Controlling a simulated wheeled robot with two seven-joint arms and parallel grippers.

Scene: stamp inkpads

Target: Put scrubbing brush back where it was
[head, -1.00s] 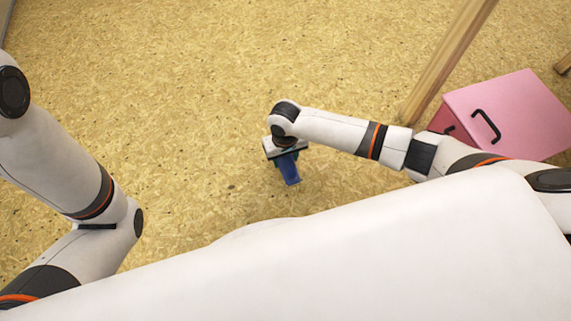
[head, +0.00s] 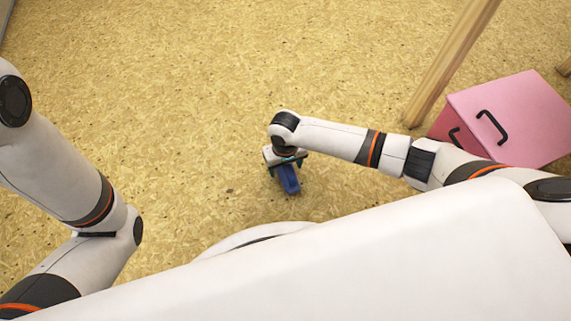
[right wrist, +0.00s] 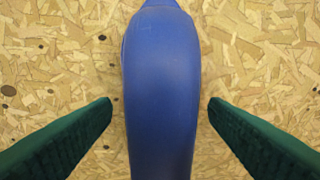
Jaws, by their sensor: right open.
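The scrubbing brush, a blue rounded body (head: 289,181), lies on the chipboard floor under my right gripper (head: 287,163) in the head view. Its upper end is hidden by the wrist. In the right wrist view the blue body (right wrist: 161,90) runs up the middle of the picture. My right gripper's green fingers (right wrist: 160,110) stand open, one on each side of it, with a gap of floor showing on both sides. My left arm shows at the left of the head view, but its gripper is out of sight.
A pink box (head: 510,115) with black handles stands at the right. A wooden leg (head: 450,65) rises beside it. The chipboard floor (head: 200,80) is clear around the brush and beyond it. My white body fills the bottom of the head view.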

